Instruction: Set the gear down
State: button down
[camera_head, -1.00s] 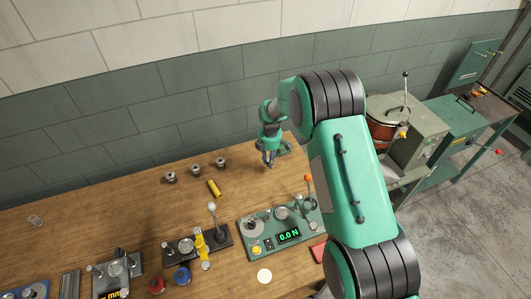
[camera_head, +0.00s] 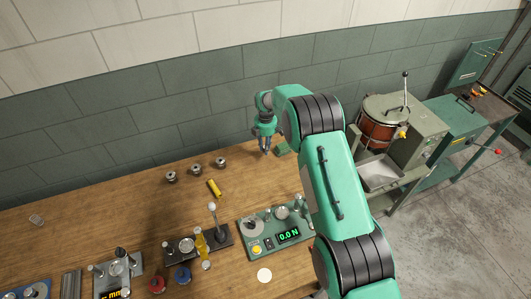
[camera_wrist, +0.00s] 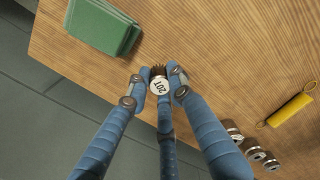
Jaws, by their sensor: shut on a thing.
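The gear (camera_wrist: 160,87) is small, with a toothed dark brown rim and a white cap marked "20T", in the wrist view. My gripper (camera_wrist: 160,82) is shut on it, with blue fingers on both sides. Wood shows around the gear; whether it touches the bench or hangs just above it I cannot tell. In the head view my gripper (camera_head: 266,150) points down at the back right of the bench (camera_head: 120,205), beside a green block (camera_head: 283,148). The gear is too small to make out there.
The green block (camera_wrist: 98,28) is close to the gripper. Several small metal parts (camera_head: 196,169) stand in a row to the left, near a yellow cylinder (camera_head: 214,188). A green force gauge (camera_head: 270,236) sits in front. Bare wood lies between the gripper and these.

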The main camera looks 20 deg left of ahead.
aim_at(266, 157)
jog(key=shift+f, duration=0.1)
jog(key=shift+f, duration=1.65)
jog(key=shift+f, duration=0.2)
jog(key=c, duration=1.5)
grip_release()
jog(key=shift+c, duration=0.2)
jog(key=shift+r, duration=0.25)
jog(key=shift+r, duration=5.95)
